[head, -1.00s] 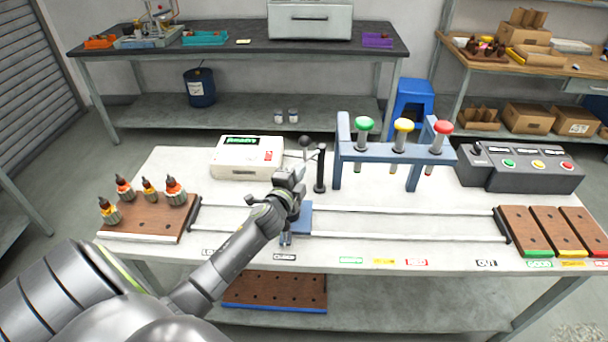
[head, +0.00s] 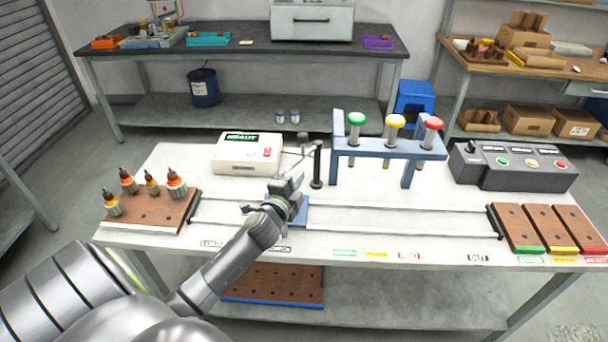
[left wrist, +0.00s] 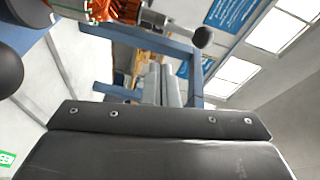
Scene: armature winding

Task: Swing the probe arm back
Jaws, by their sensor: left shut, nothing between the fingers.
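The probe arm (head: 300,157) is a thin grey rod running left and down from the top of a black post (head: 317,168). A dark knob (head: 303,137) shows just left of the post top. My left gripper (head: 293,181) is shut and empty over the blue carriage (head: 301,214), close to the rod; the wrist hides the rod's lower end and I cannot tell if they touch. In the left wrist view the shut fingers (left wrist: 163,85) show with a copper-wound armature (left wrist: 130,12) and a dark ball (left wrist: 203,37) above them. My right gripper is not in view.
A white tester box (head: 247,153) stands behind left. The rails between are clear.

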